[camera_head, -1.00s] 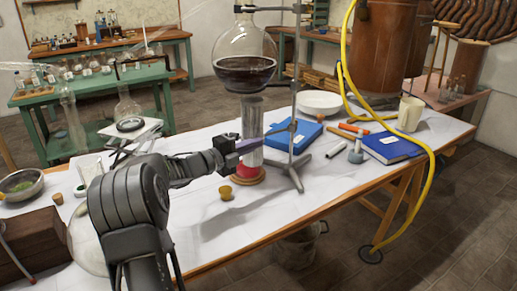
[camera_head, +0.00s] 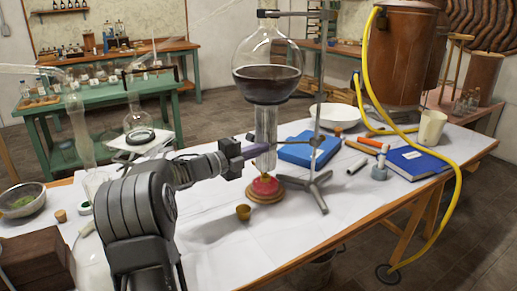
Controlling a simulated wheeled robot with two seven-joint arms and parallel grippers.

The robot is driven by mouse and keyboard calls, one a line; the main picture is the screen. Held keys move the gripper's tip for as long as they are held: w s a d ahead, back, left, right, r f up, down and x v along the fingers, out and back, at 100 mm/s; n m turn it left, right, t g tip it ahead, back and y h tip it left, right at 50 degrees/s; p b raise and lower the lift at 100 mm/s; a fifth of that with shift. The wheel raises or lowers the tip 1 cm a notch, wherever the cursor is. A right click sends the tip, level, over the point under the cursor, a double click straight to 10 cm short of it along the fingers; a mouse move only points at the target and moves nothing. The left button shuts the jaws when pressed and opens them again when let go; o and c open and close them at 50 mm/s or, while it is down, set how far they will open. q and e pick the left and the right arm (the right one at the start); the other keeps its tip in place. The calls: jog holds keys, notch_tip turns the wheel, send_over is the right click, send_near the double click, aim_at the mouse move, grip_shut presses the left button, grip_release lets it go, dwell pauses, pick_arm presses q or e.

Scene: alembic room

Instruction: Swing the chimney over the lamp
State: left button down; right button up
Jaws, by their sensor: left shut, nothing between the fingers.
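The clear glass chimney (camera_head: 265,128) hangs upright under the round flask of dark liquid (camera_head: 267,80). The small red lamp (camera_head: 265,185) on its round wooden base stands on the table directly below the chimney. The chimney's lower end appears just above the lamp; I cannot tell whether they touch. My left gripper (camera_head: 262,150) is shut and empty, its fingertips at the chimney's lower part. I cannot tell whether they touch the glass. My right gripper is not in view.
A metal stand (camera_head: 318,170) rises just right of the lamp. Blue books (camera_head: 305,150), a white bowl (camera_head: 334,115) and a yellow hose (camera_head: 440,235) are to the right. The front of the white cloth (camera_head: 290,235) is mostly clear.

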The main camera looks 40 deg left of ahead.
pick_arm(q)
jog(key=shift+a+r+y, duration=0.5)
jog(key=shift+a+r, duration=0.15)
jog(key=shift+a, duration=0.35)
jog(key=s+f+h, duration=0.1)
jog(key=s, duration=0.6)
jog(key=shift+s, duration=0.3)
jog(key=shift+d+f, duration=0.15)
